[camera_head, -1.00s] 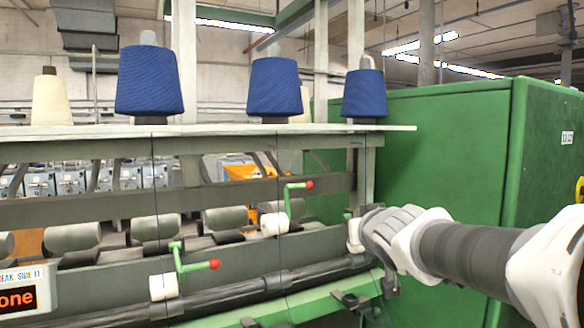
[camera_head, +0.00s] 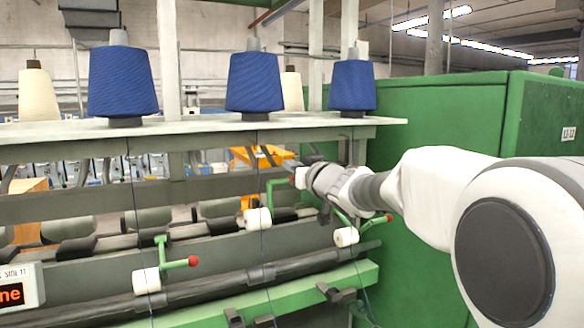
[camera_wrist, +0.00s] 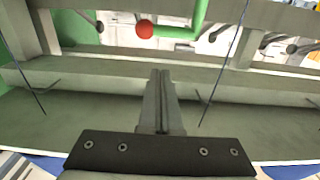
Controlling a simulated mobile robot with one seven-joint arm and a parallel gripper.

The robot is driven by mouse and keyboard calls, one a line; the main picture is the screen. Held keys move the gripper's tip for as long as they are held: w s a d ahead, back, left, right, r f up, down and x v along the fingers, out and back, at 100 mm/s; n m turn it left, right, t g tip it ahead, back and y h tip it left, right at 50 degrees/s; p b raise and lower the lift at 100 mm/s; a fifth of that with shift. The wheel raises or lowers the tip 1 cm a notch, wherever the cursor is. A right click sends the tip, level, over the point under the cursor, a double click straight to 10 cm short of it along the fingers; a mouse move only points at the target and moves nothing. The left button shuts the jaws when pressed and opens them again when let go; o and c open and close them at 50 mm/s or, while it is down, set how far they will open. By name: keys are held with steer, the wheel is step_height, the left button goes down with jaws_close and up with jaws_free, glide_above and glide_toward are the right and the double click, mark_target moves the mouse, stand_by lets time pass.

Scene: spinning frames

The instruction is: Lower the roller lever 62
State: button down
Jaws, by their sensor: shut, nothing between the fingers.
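Three green roller levers with red knobs show in the head view; I can read no number 62 on them. The middle lever (camera_head: 271,193) stands raised, its red knob (camera_head: 292,181) beside my gripper above a white roller (camera_head: 258,218). The left lever (camera_head: 163,251) and the right lever (camera_head: 344,217) sit lower, with knobs (camera_head: 193,261) and (camera_head: 388,217). In the wrist view my gripper (camera_wrist: 160,74) is shut and empty. A red knob (camera_wrist: 144,28) on a green lever (camera_wrist: 176,30) shows beyond the fingertips, apart from them in the picture.
A shelf (camera_head: 200,128) with blue yarn cones (camera_head: 253,82) runs above the levers. Thin dark threads hang from it past the rollers. A green cabinet (camera_head: 440,110) stands at the right, behind my arm. A grey rail (camera_head: 200,290) and green ledge (camera_head: 310,297) lie below.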

steer(key=p+x, duration=0.1)
steer(key=x, duration=0.5)
steer(key=shift+s+d+f, duration=0.25)
steer(key=shift+s+f, duration=0.35)
steer(key=shift+f, duration=0.2)
steer(key=shift+s+d+f, duration=0.25)
steer(key=shift+s+f, duration=0.3)
steer(key=shift+f, duration=0.25)
steer(key=shift+f+b, duration=0.2)
steer(key=shift+b, duration=0.45)
